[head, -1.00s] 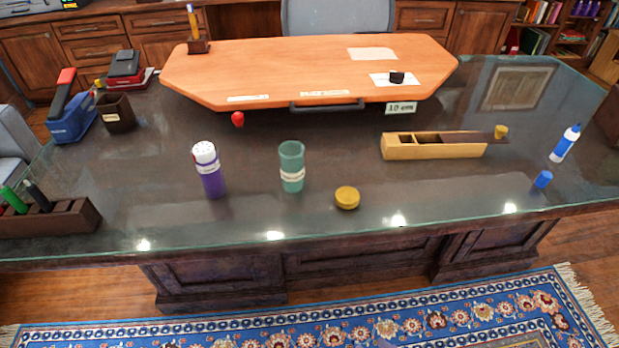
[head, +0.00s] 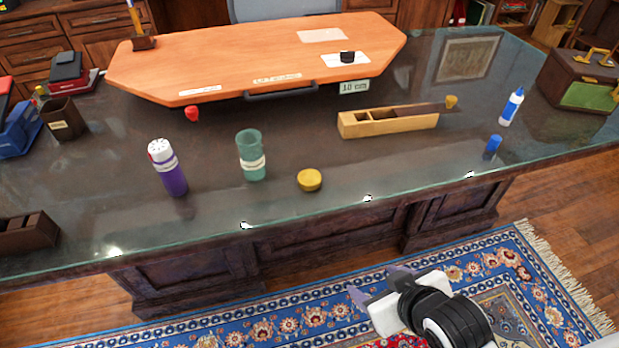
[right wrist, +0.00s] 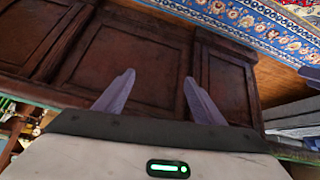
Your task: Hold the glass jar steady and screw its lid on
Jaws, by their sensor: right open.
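The glass jar (head: 251,158) is green and see-through, with a pale label band. It stands upright and open on the glass-topped desk in the head view. A round yellow lid (head: 309,180) lies on the desk to the right of the jar, apart from it and close to the front edge. My right gripper (head: 374,283) is low in front of the desk, over the rug, well away from jar and lid. In the right wrist view its two fingers (right wrist: 160,98) are spread with nothing between them. My left gripper is not in view.
A purple bottle with a white cap (head: 168,168) stands left of the jar. A wooden box (head: 390,122), a blue cap (head: 493,146) and a blue-white bottle (head: 512,106) are to the right. An orange board (head: 250,62) lies behind. Desk around the lid is clear.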

